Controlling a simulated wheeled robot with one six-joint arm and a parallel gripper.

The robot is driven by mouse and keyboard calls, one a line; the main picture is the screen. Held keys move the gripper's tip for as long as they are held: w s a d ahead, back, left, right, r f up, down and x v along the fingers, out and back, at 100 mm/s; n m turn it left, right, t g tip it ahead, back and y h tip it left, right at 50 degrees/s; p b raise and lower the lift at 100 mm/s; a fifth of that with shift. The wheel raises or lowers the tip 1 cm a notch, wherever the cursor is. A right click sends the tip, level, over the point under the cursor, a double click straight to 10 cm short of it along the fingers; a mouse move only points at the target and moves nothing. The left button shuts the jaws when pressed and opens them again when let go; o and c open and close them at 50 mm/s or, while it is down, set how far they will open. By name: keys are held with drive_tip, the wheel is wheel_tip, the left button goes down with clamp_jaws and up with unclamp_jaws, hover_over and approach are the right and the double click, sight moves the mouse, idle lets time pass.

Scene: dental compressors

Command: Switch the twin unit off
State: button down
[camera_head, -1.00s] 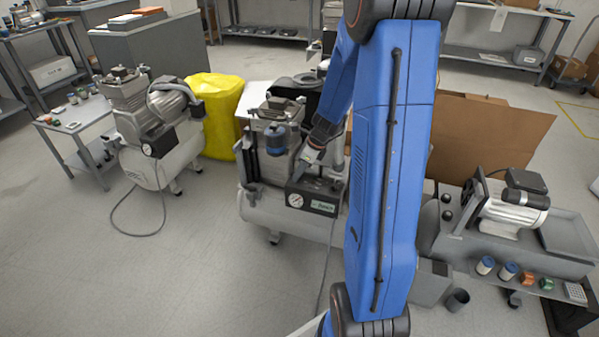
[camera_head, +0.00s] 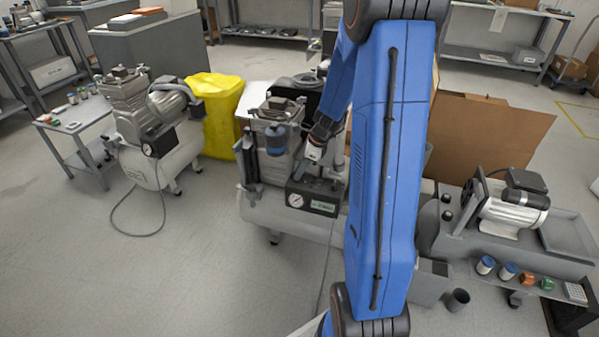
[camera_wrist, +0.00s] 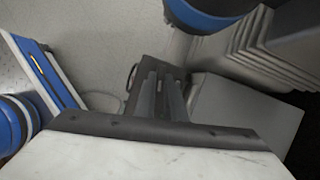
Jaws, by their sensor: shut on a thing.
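The compressor in the middle of the head view, which I take for the twin unit, has a pale tank (camera_head: 285,222), a finned grey block and a blue cylinder (camera_head: 276,140). On its front is a dark control box (camera_head: 325,200) with a round gauge (camera_head: 295,200). My gripper (camera_head: 308,174) reaches down to the top of this box. In the wrist view my gripper's two grey fingers (camera_wrist: 161,95) are close together, over a dark part of the box. They are shut on a small part there; the fingers hide it, and the switch position cannot be told.
Another compressor (camera_head: 155,130) stands left, beside a yellow-covered object (camera_head: 215,105). A cardboard box (camera_head: 490,130) and a motor (camera_head: 510,210) on a grey bench are at right. The blue cylinder (camera_wrist: 210,12) and fins (camera_wrist: 270,50) are close to my gripper. Floor at front left is clear.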

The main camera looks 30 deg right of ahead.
drive_tip(key=n, duration=0.1)
drive_tip(key=n+g, duration=0.1)
drive_tip(key=n, duration=0.2)
drive_tip(key=shift+w+d+y, duration=0.15)
drive_tip(key=shift+w+y, duration=0.1)
drive_tip(key=shift+y, duration=0.15)
drive_tip(key=shift+w+n+g, duration=0.15)
drive_tip(key=shift+n+g, duration=0.75)
drive_tip(key=shift+n, duration=1)
drive_tip(key=c, duration=1.8)
unclamp_jaws()
drive_tip(key=v, duration=1.7)
drive_tip(key=shift+w+d+r, duration=0.1)
drive_tip(key=shift+d+r, duration=0.05)
drive_tip(key=shift+d, duration=0.15)
drive_tip(key=shift+o, duration=0.2)
